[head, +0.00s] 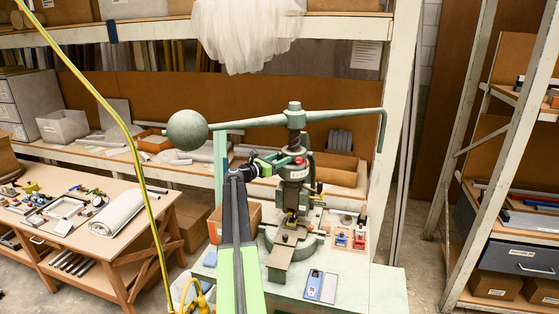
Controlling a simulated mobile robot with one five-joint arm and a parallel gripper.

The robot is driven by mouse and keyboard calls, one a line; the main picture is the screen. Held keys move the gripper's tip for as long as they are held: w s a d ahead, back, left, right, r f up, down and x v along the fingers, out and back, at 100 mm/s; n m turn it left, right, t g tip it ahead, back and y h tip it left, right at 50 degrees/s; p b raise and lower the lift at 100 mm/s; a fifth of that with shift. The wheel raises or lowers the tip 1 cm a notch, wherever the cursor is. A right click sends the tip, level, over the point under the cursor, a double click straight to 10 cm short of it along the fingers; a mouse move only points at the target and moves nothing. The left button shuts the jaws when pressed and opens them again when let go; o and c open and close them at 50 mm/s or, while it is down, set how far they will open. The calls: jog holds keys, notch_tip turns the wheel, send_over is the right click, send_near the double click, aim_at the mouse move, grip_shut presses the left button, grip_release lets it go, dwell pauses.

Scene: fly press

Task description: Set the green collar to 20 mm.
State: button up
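The pale green fly press (294,172) stands on a bench, with its screw, long cross arm and ball weight (187,130). My gripper (275,164), black with a bright green part, is at the left of the press head, just left of a red round part (299,160). It overlaps the press in the picture; I cannot tell whether it touches it. Its fingers are too small and dark to show whether they are open or shut. I cannot make out the green collar for certain, nor any millimetre scale; small parts show at the right of the press head.
The bench top (375,285) holds a blue phone-like device (314,284) and a wooden tray (350,240) with small red and blue parts. The ball-ended arm spans widely above. A cluttered table (100,235) stands left, shelving (500,190) right.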

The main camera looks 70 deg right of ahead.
jog(key=shift+a+r, duration=0.1)
jog(key=shift+a, duration=0.05)
jog(key=v, duration=1.7)
jog(key=shift+a, duration=0.2)
